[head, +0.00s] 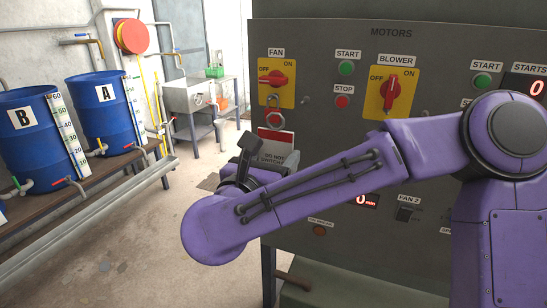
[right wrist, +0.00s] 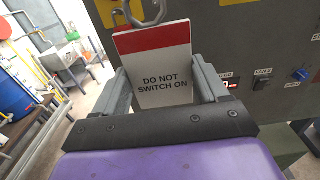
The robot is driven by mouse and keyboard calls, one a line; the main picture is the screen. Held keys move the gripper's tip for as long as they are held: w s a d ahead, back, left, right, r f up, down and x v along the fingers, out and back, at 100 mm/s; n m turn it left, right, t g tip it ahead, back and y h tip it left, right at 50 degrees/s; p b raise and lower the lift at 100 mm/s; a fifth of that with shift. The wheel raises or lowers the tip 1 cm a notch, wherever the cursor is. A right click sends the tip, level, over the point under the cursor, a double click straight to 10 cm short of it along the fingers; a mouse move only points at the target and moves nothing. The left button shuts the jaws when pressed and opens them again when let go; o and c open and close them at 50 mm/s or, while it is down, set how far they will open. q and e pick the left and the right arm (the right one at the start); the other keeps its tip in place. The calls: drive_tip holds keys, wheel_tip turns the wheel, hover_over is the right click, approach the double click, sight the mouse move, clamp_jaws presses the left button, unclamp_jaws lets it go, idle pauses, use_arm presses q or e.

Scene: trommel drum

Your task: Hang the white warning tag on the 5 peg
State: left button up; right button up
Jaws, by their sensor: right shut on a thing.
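The white warning tag (head: 277,138) has a red band on top and black "DO NOT SWITCH ON" lettering. It is upright in front of the panel, just below the FAN switch (head: 272,79). The right wrist view shows the tag (right wrist: 163,85) between the two grey fingers. My right gripper (right wrist: 158,75) is shut on it; in the head view the gripper (head: 258,150) is partly hidden by my arm. A grey metal ring (head: 273,110) shows at the tag's top; I cannot tell whether they are joined. No peg marked 5 can be made out. My left gripper is not in view.
The grey motor panel (head: 330,50) carries a BLOWER switch (head: 391,93), buttons and displays close to my right arm. Blue drums A (head: 105,115) and B (head: 35,135) stand on a bench at left. A sink (head: 190,95) is behind. The floor between is clear.

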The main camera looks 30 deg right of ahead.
sight(274, 155)
drive_tip(key=shift+b+v, duration=0.5)
drive_tip(key=shift+v, duration=0.9)
drive_tip(key=shift+a, duration=0.1)
drive_tip(key=shift+s+a, duration=0.2)
drive_tip(key=shift+s, duration=0.05)
drive_tip(key=shift+b+v, duration=0.75)
drive_tip(key=shift+v, duration=1.8)
